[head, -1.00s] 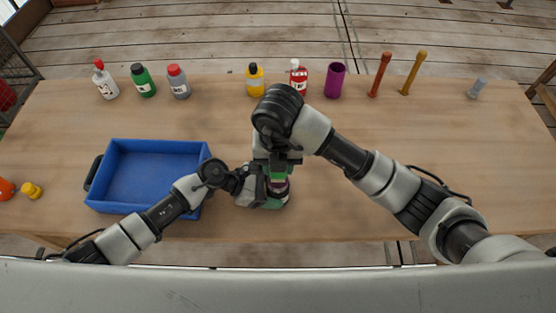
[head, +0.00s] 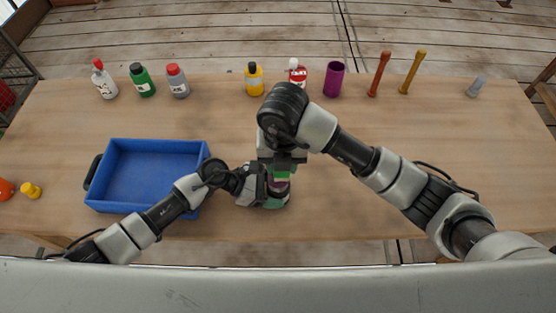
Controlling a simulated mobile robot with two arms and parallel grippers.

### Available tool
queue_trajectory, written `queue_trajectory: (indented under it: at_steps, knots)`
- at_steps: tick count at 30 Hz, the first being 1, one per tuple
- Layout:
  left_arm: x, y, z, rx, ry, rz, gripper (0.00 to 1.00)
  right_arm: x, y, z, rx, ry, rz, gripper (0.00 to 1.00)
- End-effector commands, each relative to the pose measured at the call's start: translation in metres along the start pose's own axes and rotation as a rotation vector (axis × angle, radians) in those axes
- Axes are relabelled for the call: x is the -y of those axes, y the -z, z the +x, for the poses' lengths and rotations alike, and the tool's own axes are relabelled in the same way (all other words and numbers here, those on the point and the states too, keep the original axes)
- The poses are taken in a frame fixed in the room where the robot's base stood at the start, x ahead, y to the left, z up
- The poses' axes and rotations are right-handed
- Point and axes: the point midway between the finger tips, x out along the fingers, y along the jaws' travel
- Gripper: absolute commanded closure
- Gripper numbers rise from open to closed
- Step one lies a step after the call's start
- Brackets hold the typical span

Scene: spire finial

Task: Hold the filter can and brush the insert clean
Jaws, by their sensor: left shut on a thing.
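My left gripper (head: 274,194) is shut on a small, mostly hidden thing with a purple side (head: 279,186), likely the filter can, at the table's front middle. My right gripper (head: 281,162) points down directly above it. A green and pale piece (head: 280,172) shows between the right gripper and the purple part; I cannot tell whether it is a brush or the insert. The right gripper's fingers are mostly hidden by its own wrist, so its jaw state is unclear.
A blue tray (head: 104,160) stands left of my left gripper. Bottles, a purple cup (head: 334,80), an orange-brown stick (head: 379,74), a yellow-brown stick (head: 412,72) and a grey piece (head: 476,87) line the back. The table's right side is largely clear beyond my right arm.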

Motion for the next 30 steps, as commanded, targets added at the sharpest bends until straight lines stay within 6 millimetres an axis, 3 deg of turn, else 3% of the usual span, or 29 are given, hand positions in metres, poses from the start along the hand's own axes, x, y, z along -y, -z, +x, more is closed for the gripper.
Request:
queue_trajectory:
  at_steps: [16,30]
  knots:
    - [0.000,-0.001,0.001,0.002,0.001,0.002,0.52,-0.022,0.001,0.002,0.000,-0.002,-0.001,0.81]
    - [0.000,-0.001,0.000,0.002,0.001,0.001,0.52,0.000,0.001,0.001,-0.001,0.000,0.000,0.81]
